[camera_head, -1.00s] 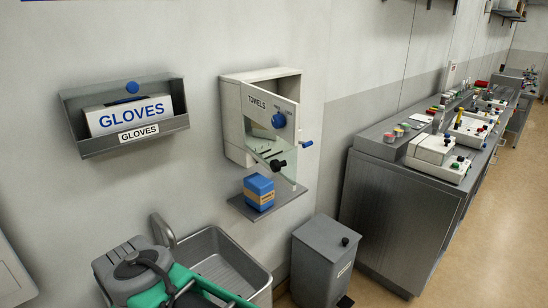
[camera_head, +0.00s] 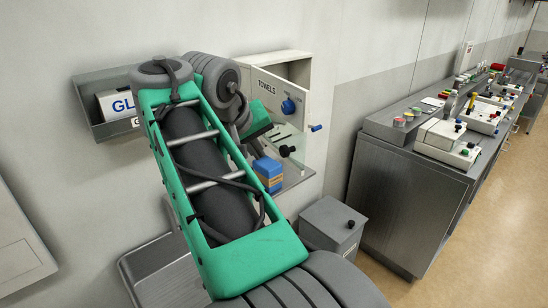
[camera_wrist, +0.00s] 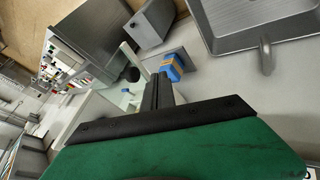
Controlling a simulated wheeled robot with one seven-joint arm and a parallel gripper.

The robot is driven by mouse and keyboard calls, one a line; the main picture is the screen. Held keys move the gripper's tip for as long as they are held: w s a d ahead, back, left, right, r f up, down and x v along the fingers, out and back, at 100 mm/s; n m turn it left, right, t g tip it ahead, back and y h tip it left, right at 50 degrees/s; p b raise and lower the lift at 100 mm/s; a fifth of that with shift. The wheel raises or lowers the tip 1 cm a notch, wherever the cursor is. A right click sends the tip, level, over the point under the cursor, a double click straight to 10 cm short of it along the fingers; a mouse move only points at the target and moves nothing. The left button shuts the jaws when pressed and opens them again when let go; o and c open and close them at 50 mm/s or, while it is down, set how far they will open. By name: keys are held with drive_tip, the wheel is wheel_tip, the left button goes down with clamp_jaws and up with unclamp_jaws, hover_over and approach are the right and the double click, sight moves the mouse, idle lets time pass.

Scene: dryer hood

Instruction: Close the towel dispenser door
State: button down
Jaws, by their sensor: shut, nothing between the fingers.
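The towel dispenser (camera_head: 297,68) is a pale box on the wall in the head view. Its door (camera_head: 267,91), marked TOWELS, stands ajar, with a gap into the box at the top. The door carries a blue knob (camera_head: 288,107); a blue handle (camera_head: 316,128) sticks out at the right. A black knob (camera_head: 286,151) is lower down, by a clear panel. Contact cannot be told.
A blue box (camera_head: 268,170) sits on the small shelf (camera_head: 294,178) below the dispenser. The glove holder (camera_head: 96,125) is at left, partly behind my arm. A sink (camera_head: 150,268), a grey bin (camera_head: 333,226) and a long metal counter (camera_head: 400,190) stand below and right.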

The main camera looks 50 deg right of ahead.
drive_tip(key=d, duration=0.1)
drive_tip(key=s+d+f, duration=0.1)
drive_tip(key=d, duration=0.3)
drive_tip(key=shift+s+f, duration=0.15)
drive_tip(key=shift+f, duration=0.2)
drive_tip(key=shift+d, duration=0.1)
